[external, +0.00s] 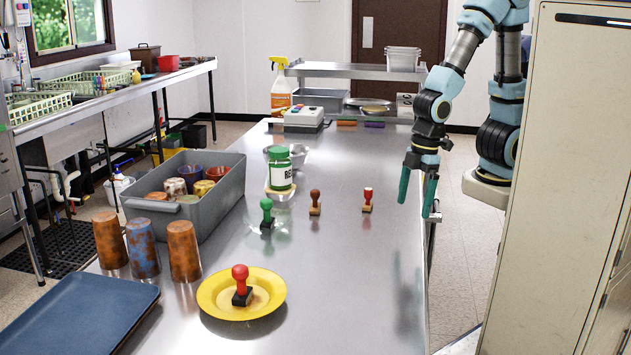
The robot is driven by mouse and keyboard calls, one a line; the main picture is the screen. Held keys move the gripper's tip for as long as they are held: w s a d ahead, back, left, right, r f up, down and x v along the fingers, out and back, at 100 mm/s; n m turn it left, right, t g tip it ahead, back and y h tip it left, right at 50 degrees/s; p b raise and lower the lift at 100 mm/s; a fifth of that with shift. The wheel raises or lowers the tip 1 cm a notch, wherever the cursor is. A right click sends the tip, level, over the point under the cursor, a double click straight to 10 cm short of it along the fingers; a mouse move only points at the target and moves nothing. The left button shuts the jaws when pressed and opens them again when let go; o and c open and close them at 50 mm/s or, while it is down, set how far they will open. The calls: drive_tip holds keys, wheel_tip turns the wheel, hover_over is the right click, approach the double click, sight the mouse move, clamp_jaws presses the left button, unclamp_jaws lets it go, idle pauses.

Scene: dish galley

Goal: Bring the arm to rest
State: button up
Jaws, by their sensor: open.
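My gripper (417,197) hangs at the right edge of the steel table (330,260), with its two teal fingers pointing down. The fingers are apart and nothing shows between them. My arm comes down from the upper right. The nearest object to the gripper is a small stamp with a red top (367,199), standing on the table to its left and apart from it. Whether the fingertips are over the table or just past its edge is hard to tell.
A brown stamp (315,202), a green stamp (267,213) and a green-lidded jar (280,170) stand mid-table. A red stamp (240,285) stands on a yellow plate (275,293). A grey bin (222,207) holds several cups. A tall cabinet (565,180) stands at right.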

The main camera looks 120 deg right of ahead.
wheel_tip(320, 180, up, 14)
drive_tip(key=p, duration=1.2)
drive_tip(key=shift+f, duration=0.15)
